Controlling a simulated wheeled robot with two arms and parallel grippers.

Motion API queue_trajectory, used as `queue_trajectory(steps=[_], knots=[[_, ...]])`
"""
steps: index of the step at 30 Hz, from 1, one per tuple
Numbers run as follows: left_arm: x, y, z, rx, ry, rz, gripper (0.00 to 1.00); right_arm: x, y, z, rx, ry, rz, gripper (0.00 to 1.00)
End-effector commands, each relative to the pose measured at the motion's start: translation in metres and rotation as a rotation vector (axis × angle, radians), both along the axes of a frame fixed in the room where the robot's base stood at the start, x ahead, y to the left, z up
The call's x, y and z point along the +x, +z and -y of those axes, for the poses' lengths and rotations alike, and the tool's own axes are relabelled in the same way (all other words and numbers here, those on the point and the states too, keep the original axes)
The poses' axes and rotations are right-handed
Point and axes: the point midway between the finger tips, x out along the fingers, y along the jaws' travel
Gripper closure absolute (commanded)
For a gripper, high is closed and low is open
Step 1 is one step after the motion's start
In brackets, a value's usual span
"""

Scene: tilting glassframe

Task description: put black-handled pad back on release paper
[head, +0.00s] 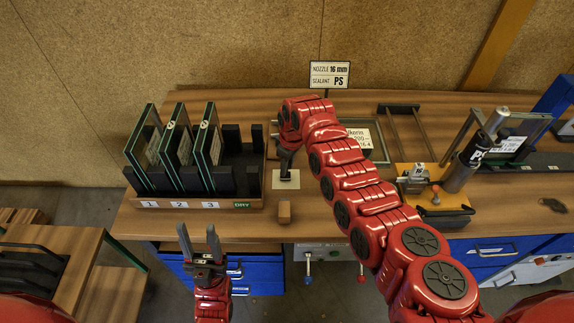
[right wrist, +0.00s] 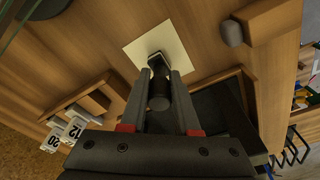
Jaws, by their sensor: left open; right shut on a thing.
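The release paper (head: 286,180) is a pale square on the bench, right of the rack; it also shows in the right wrist view (right wrist: 137,49). My right gripper (head: 287,156) points down over it and is shut on the black-handled pad. In the right wrist view the dark handle (right wrist: 159,98) lies between the two fingers, and the pad end is over the paper. Whether the pad touches the paper cannot be told. In the head view my gripper mostly hides the pad. My left gripper (head: 202,246) is open and empty, in front of the bench's front edge.
A rack (head: 190,204) with several glass panes stands at left, close to the paper. A small wooden block (head: 284,212) lies in front of the paper. A yellow-based fixture (head: 440,203) and a sealant cartridge (head: 468,170) stand at right. A sign (head: 329,75) rises behind.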

Motion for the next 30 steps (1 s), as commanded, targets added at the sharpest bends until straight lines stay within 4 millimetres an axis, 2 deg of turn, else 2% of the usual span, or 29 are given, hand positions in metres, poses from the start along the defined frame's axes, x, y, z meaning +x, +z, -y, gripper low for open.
queue_trajectory(steps=[2,3,7,18,20,26,30], knots=[[0.000,-0.004,0.000,0.000,0.000,0.000,0.50,0.000,-0.004,0.000,0.000,0.000,0.000,1.00],[0.000,-0.002,0.000,0.000,0.000,0.000,0.50,0.000,-0.002,0.000,0.000,0.000,0.000,0.63],[0.000,-0.002,0.000,0.000,0.000,0.000,0.50,0.000,-0.002,0.000,-0.001,0.000,-0.001,0.40],[0.000,0.003,0.000,0.000,0.000,0.000,0.50,0.000,0.003,0.000,-0.001,0.000,-0.001,0.40],[0.000,-0.002,0.000,0.000,0.000,0.000,0.50,0.000,0.005,0.001,-0.001,0.000,-0.002,0.40],[0.000,-0.010,0.000,0.000,0.000,0.000,0.50,-0.002,0.030,0.004,0.003,-0.003,0.002,0.40],[0.000,-0.024,0.000,0.000,0.000,0.000,0.50,-0.003,0.065,0.006,0.001,0.000,0.006,0.40]])
